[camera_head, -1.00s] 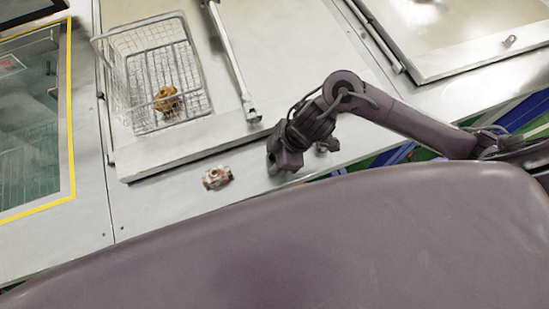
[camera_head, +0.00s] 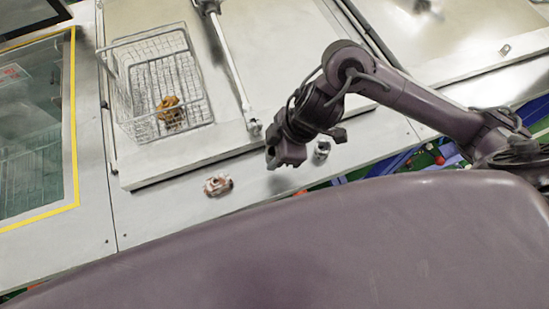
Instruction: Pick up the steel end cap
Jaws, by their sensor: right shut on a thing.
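My right gripper (camera_head: 284,158) is shut, dark, and held low over the front edge of the steel worktop. The thing between its fingers is mostly hidden by the gripper; I take it for the steel end cap but cannot see it clearly. A small silver round part (camera_head: 322,150) shows just right of the gripper, below the wrist; I cannot tell whether it touches the hand. A reddish and silver fitting (camera_head: 217,186) lies on the worktop left of the gripper. My left gripper is not in view.
A wire basket (camera_head: 122,95) with an orange-brown part (camera_head: 170,110) stands on a raised pale lid (camera_head: 240,30). A strut (camera_head: 230,68) lies along it. A yellow-edged glass panel (camera_head: 40,120) is at left. A small metal part (camera_head: 505,50) lies at right.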

